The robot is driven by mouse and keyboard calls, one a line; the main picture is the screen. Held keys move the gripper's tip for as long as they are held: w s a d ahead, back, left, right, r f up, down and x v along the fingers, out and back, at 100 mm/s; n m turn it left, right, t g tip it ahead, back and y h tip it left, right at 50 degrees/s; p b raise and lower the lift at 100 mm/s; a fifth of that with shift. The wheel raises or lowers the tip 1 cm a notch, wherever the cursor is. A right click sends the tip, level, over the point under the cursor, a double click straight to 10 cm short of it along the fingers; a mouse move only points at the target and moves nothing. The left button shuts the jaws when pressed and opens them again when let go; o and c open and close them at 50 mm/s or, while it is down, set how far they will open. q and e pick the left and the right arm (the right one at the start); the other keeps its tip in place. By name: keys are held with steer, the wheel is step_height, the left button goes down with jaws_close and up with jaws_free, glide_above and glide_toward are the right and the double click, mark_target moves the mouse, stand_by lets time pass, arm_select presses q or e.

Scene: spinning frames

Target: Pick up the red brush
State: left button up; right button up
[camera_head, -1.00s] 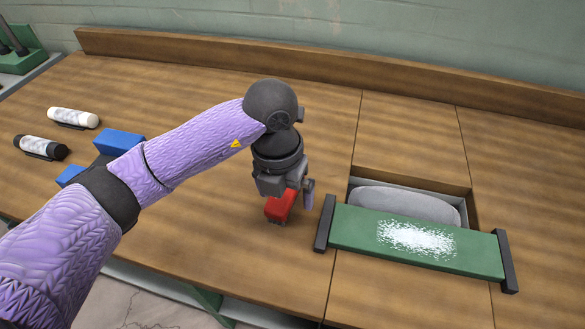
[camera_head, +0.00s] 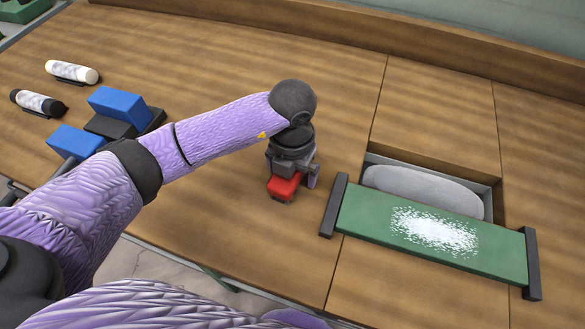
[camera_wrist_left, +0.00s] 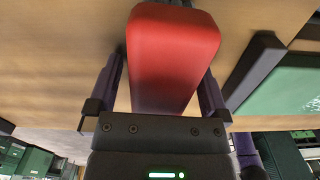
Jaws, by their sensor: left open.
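The red brush (camera_head: 285,187) lies on the wooden table near its front edge, partly hidden under my left gripper (camera_head: 292,178) in the head view. In the left wrist view the red brush (camera_wrist_left: 172,55) is a smooth red block between the two fingers of my left gripper (camera_wrist_left: 162,80). The fingers are open, one on each side of the brush, with a narrow gap visible at the left side. Whether the right finger touches it I cannot tell. My right gripper is not in view.
A green board (camera_head: 380,222) with white specks and dark end bars lies right of the brush, before a recess holding a grey rounded object (camera_head: 425,190). Blue blocks (camera_head: 118,103), a white roller (camera_head: 72,72) and a black-and-white roller (camera_head: 38,103) are at left.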

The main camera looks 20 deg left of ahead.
arm_select(q)
steer(key=shift+r, duration=0.1)
steer(key=c, duration=1.3)
step_height(320, 180, up, 9)
steer(key=p, duration=0.2)
steer(key=shift+p, duration=0.3)
steer(key=shift+r, duration=0.5)
